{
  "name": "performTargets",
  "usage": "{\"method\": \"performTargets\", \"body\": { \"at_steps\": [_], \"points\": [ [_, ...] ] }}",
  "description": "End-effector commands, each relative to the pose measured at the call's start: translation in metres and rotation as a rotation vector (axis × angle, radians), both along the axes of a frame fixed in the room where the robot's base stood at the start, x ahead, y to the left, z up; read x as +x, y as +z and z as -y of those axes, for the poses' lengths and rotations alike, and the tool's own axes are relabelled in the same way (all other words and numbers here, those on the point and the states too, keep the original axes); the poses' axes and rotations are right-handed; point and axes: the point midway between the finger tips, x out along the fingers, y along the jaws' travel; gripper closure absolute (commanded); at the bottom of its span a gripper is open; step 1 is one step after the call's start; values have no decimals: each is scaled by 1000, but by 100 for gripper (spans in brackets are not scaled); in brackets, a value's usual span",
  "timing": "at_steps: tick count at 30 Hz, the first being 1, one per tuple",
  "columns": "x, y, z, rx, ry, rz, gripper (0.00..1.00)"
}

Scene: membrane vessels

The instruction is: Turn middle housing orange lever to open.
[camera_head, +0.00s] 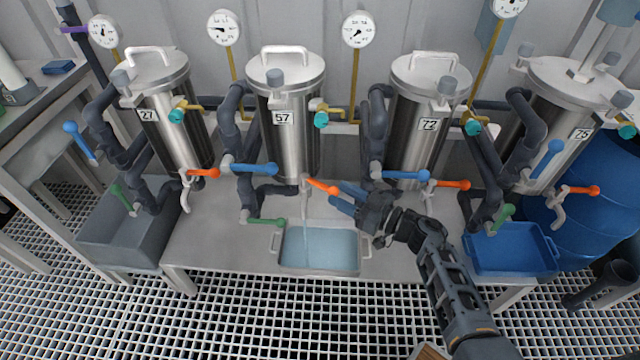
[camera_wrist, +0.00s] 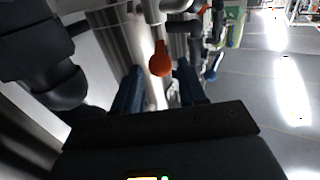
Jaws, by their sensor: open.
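Several steel housings stand in a row. The housing labelled 57 (camera_head: 285,140) has an orange lever (camera_head: 320,186) on its lower outlet, pointing right and slightly down. My gripper (camera_head: 342,197) reaches in from the right, with its blue fingers close to the lever's free end. In the wrist view the lever's orange end (camera_wrist: 160,60) shows between and just beyond the two open fingers (camera_wrist: 160,88). I cannot tell whether they touch it. A thin pale stream (camera_head: 305,222) seems to run from this outlet to the tray below.
A metal tray (camera_head: 285,262) of pale blue liquid sits below housing 57. A blue lever (camera_head: 250,169) and a green lever (camera_head: 265,221) are near it. Housings 27 (camera_head: 170,105), 72 (camera_head: 425,130) and 75 (camera_head: 550,130) have similar levers. Grey pipes crowd both sides.

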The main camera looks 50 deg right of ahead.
Motion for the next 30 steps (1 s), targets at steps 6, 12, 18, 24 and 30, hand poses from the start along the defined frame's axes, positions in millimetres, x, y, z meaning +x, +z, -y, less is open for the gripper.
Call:
{"method": "performTargets", "body": {
  "at_steps": [6,12,18,24,30],
  "points": [
    [34,0,-5,-1,2,2,58],
    [58,0,-8,0,1,1,58],
    [66,0,-9,0,0,1,58],
    [66,0,-10,0,0,1,58],
    [66,0,-10,0,0,1,78]
  ]
}}
